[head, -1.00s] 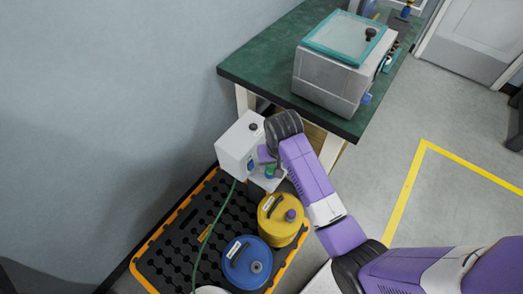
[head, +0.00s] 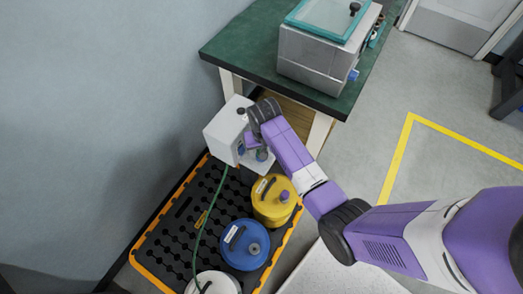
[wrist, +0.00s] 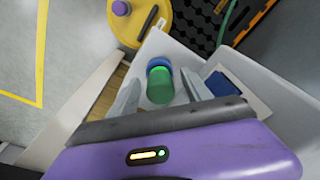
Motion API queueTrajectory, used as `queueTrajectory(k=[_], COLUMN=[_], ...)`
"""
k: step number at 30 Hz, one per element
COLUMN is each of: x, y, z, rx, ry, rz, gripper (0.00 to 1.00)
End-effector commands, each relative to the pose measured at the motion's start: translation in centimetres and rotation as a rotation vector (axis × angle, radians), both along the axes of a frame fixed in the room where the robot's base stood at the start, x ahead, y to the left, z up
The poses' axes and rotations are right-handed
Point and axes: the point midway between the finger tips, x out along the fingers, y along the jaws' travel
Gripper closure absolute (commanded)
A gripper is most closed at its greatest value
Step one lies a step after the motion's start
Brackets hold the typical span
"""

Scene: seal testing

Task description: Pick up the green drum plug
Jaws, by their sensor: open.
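The green drum plug (wrist: 160,86) shows in the wrist view, between the two pale fingers of my gripper (wrist: 160,76). The fingers are apart, with a visible gap on each side of the plug. A blue round plug (wrist: 157,63) is just beyond it, partly covered by the green one. Both are over a white shelf (wrist: 184,54). In the head view my gripper (head: 253,145) is at the white box's shelf, and I cannot make out the green plug behind it.
A white box (head: 222,132) stands just left of my gripper. Yellow (head: 268,209) and blue (head: 240,256) drums and a white drum (head: 213,283) stand on a black, orange-edged pallet (head: 182,222). A green hose hangs over it. A green bench (head: 232,50) with a grey machine (head: 308,62) is behind.

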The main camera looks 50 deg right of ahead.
Motion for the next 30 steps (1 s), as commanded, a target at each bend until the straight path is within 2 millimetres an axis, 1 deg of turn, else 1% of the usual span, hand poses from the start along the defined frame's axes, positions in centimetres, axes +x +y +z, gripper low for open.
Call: queueTrajectory(k=[3, 4, 8, 9, 11, 12, 23, 26, 30], x=[0.0, 0.0, 0.0, 0.0, 0.0, 0.0, 0.1, 0.1, 0.1], y=[0.0, 0.0, 0.0, 0.0, 0.0, 0.0, 0.0, 0.0, -0.1], z=[0.0, 0.0, 0.1, 0.1, 0.1, 0.1, 0.3, 0.8, 2.4], rx=[-0.001, -0.001, -0.001, -0.001, -0.001, -0.001, -0.001, -0.001, -0.001], ry=[-0.001, -0.001, -0.001, -0.001, -0.001, -0.001, -0.002, -0.003, -0.004], rz=[0.0, 0.0, 0.0, 0.0, 0.0, 0.0, 0.0, 0.0, 0.0], gripper=[0.43, 0.47, 0.72, 0.8, 0.92, 1.0, 1.0, 1.0, 1.0])
